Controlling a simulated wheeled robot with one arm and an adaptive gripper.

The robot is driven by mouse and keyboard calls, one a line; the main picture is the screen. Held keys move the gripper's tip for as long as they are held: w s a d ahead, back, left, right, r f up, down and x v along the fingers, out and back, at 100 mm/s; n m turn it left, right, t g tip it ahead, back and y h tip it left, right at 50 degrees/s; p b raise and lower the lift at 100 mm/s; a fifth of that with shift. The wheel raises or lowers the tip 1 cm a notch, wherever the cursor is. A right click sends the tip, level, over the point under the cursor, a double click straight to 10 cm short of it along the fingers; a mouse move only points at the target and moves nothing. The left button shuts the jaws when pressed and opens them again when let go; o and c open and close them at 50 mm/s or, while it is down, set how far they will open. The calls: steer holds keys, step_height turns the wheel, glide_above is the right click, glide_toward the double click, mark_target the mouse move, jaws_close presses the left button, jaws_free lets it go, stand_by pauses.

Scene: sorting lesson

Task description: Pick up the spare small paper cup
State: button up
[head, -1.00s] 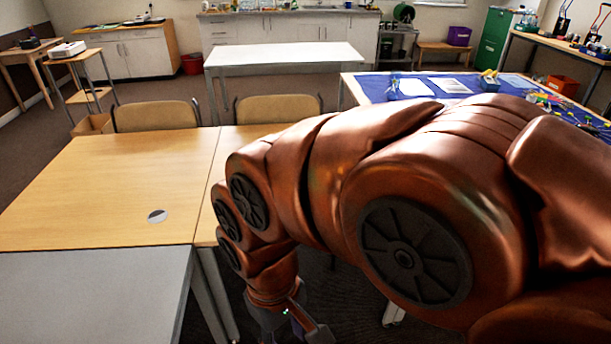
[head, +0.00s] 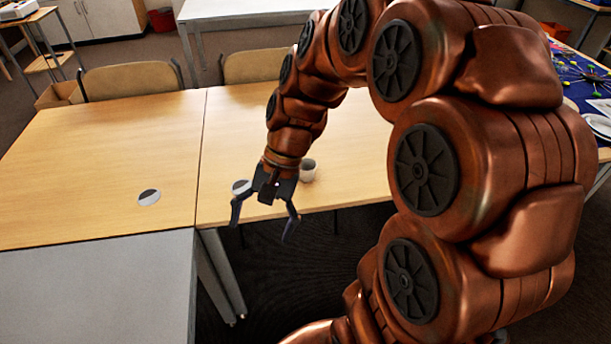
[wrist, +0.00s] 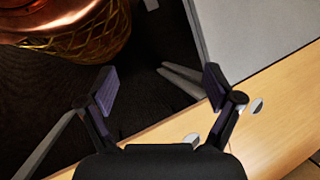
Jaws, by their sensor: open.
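A small whitish cup (head: 308,171) stands on the wooden table in the head view, just right of and behind my gripper. Its lower part is close to my wrist in the picture. I cannot make it out in the wrist view. My gripper (head: 263,224) is open and empty, pointing down near the table's front edge, apart from the cup. In the wrist view its two fingers (wrist: 159,88) are spread wide with only dark floor between the tips.
The wooden tables (head: 95,150) are mostly bare. A grey table (head: 95,290) adjoins at front left. Chairs (head: 130,80) stand behind.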

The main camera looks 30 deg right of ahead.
steer(key=w+d+f+m+t+y+b, duration=0.25)
steer(key=w+d+m, duration=0.35)
steer(key=w, duration=0.4)
steer(key=m+t+y+b, duration=0.2)
steer(key=m+t+b, duration=0.2)
steer(key=m+t, duration=0.7)
glide_toward(310, 163)
steer(key=a+r+m+g, duration=0.1)
steer(key=w+a+r+g, duration=0.1)
steer(key=r, duration=0.1)
steer(key=shift+a+r+m+g, duration=0.25)
steer(key=shift+a+m, duration=0.15)
steer(key=shift+h, duration=0.25)
steer(key=shift+f+x, duration=0.2)
steer(key=shift+x, duration=1.65)
steer(key=shift+f+x, duration=0.2)
steer(key=shift+x, duration=1.7)
steer(key=shift+s+d, duration=0.1)
steer(key=shift+s, duration=0.05)
steer(key=c, duration=0.8)
